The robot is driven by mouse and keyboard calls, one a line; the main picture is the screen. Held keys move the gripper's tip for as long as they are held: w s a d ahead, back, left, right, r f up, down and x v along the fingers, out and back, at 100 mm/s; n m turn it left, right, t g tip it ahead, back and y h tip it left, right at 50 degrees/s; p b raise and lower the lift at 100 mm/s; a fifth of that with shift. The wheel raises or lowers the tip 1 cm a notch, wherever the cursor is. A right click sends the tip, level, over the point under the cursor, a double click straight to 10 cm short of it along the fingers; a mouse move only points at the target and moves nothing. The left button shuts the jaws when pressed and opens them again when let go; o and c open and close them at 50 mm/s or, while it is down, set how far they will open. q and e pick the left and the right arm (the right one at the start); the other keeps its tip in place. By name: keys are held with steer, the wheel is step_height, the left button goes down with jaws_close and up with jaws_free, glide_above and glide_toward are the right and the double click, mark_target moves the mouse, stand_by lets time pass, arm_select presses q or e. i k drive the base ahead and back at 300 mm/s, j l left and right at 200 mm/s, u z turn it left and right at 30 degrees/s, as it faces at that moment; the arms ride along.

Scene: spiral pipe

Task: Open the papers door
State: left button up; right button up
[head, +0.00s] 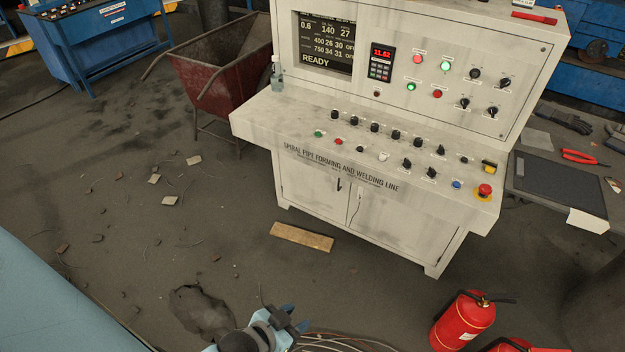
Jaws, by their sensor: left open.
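A white control console (400,155) has two cabinet doors below its sloped panel, a left door (312,190) and a right door (395,222). Both look shut. A small dark handle (339,185) sits on the left door near the seam between them. No label shows which one is the papers door. My left gripper (292,318) is at the bottom of the head view, in front of and below the console. It is open, seems empty and is well apart from the doors. My right gripper is out of view.
A wooden plank (301,237) lies on the floor before the doors. Red fire extinguishers (462,322) stand at lower right, and cables (340,341) lie near my gripper. A red cart (220,75) stands left of the console. Rubble and a hole (203,310) mark the left floor.

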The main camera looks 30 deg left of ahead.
mark_target(324, 193)
steer(key=i+j+u, duration=0.35)
steer(key=i+j, duration=0.2)
steer(key=i+j+u, duration=0.35)
steer(key=i+j, duration=0.25)
steer(key=i+j+u, duration=0.35)
steer(key=i, duration=0.3)
